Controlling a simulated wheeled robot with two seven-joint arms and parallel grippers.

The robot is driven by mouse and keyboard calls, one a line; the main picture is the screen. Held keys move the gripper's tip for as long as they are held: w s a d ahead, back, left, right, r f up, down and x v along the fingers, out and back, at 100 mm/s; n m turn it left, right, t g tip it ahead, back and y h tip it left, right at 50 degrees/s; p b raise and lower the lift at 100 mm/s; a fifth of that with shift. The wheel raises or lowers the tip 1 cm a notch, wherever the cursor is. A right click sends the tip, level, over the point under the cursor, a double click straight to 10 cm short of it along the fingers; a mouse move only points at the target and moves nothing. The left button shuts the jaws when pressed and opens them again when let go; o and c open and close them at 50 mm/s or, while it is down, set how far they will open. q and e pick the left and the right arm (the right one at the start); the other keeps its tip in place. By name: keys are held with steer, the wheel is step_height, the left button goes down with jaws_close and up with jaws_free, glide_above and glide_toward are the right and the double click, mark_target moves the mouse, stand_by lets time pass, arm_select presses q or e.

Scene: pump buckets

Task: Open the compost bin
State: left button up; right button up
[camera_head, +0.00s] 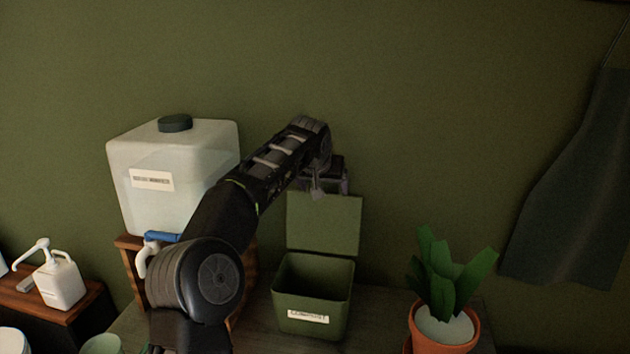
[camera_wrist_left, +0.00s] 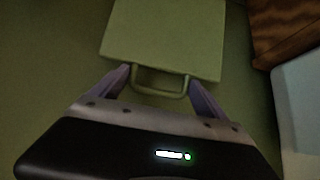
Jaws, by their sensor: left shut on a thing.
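The green compost bin (camera_head: 312,305) stands on the counter with a white label on its front. Its lid (camera_head: 325,222) is raised upright at the back, and the bin's inside shows. My left gripper (camera_head: 325,187) is at the top edge of the raised lid. In the left wrist view the lid (camera_wrist_left: 165,40) has a loop handle (camera_wrist_left: 160,88), and the fingers of my left gripper (camera_wrist_left: 162,90) are at either side of it, shut on the handle. My right gripper is in neither view.
A white water container (camera_head: 172,155) with a blue-handled tap stands on a wooden stand left of the bin. A potted plant (camera_head: 447,285) stands to the right. A pump bottle (camera_head: 58,280) is at far left. A dark apron (camera_head: 580,190) hangs at right.

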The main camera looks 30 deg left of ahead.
arm_select(q)
steer(key=shift+w+r, duration=0.25)
steer(key=shift+r, duration=0.3)
steer(key=o, duration=1.7)
steer(key=shift+c, duration=0.2)
steer(key=shift+o, duration=0.5)
steer(key=shift+w+d+f, duration=0.1)
steer(key=shift+w+f, duration=0.1)
steer(key=shift+s+f, duration=0.1)
steer(key=b+v, duration=0.2)
steer(key=v, duration=0.5)
steer(key=shift+s+r, duration=0.25)
steer(key=shift+r, duration=0.1)
